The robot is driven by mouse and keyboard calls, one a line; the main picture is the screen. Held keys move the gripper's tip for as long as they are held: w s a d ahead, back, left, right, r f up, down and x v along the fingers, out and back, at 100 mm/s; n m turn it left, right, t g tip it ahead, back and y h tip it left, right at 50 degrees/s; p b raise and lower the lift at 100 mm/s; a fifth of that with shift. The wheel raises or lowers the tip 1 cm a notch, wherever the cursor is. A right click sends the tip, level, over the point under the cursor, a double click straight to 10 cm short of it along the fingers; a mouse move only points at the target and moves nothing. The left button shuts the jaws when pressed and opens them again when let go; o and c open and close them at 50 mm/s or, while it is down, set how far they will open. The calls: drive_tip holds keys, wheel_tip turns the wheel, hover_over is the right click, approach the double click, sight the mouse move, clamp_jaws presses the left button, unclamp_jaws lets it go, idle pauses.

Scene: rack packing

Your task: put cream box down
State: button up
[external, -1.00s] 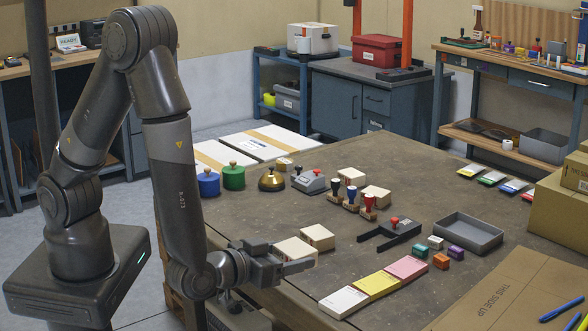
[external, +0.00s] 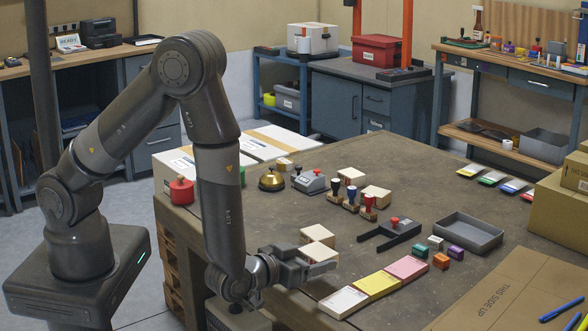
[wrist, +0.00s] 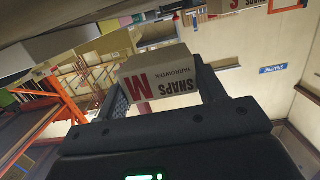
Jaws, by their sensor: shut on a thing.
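In the external view a cream box (external: 317,253) sits between the fingers of my gripper (external: 312,262), near the table's front left edge. My gripper is shut on it. In the wrist view the held box (wrist: 160,80) shows a red M and the words SNAPS YARROWTEK between the two dark fingers. Another cream box (external: 318,235) stands right behind it in the external view. I cannot tell whether the held box touches the table or that box. Two more cream boxes (external: 377,195) (external: 352,175) stand farther back by the stamps.
White, yellow and pink pads (external: 374,282) lie right of my gripper. Bare table (external: 290,215) lies behind the boxes.

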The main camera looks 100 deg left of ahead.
sight(314, 284)
drive_tip(key=shift+w+a+f, duration=0.25)
drive_tip(key=shift+a+f, duration=0.15)
drive_tip(key=shift+a, duration=0.2)
drive_tip(key=shift+f, duration=1.8)
drive_tip(key=shift+f, duration=0.1)
drive_tip(key=o, duration=1)
